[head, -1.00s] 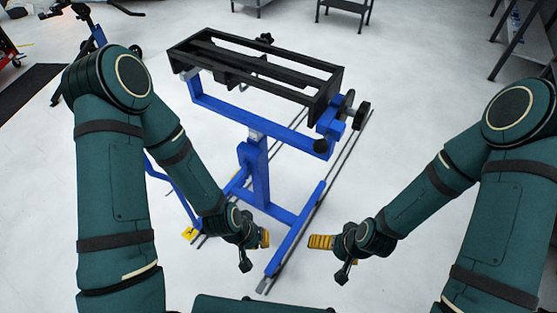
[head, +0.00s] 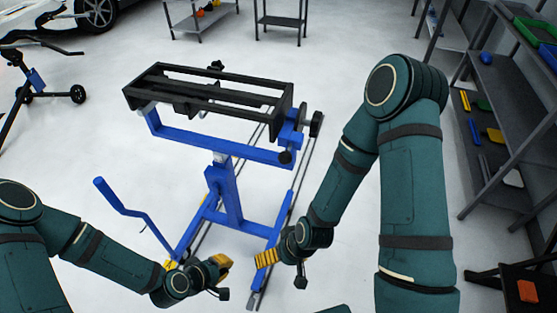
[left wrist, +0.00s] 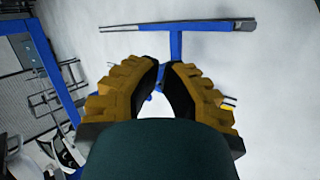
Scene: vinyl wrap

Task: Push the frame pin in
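A blue stand (head: 228,190) carries a long black frame (head: 150,98) on top, with black knobs (head: 316,124) at its right end. I cannot pick out the frame pin for certain. My left gripper (head: 222,268) has yellow fingers and is low, by the stand's foot on the near side, well below the frame. In the left wrist view its two fingers (left wrist: 166,66) are apart with nothing between them, and part of the blue stand shows beyond. My right gripper (head: 264,259) is just to its right; its fingers overlap, so its opening is hidden. Neither gripper touches the frame.
A blue bent lever (head: 120,197) sticks out left of the stand. Grey shelves with parts (head: 500,110) stand at the right, and a dark stool (head: 520,288) is at lower right. Small tables (head: 279,20) stand at the back. The floor around the stand is mostly clear.

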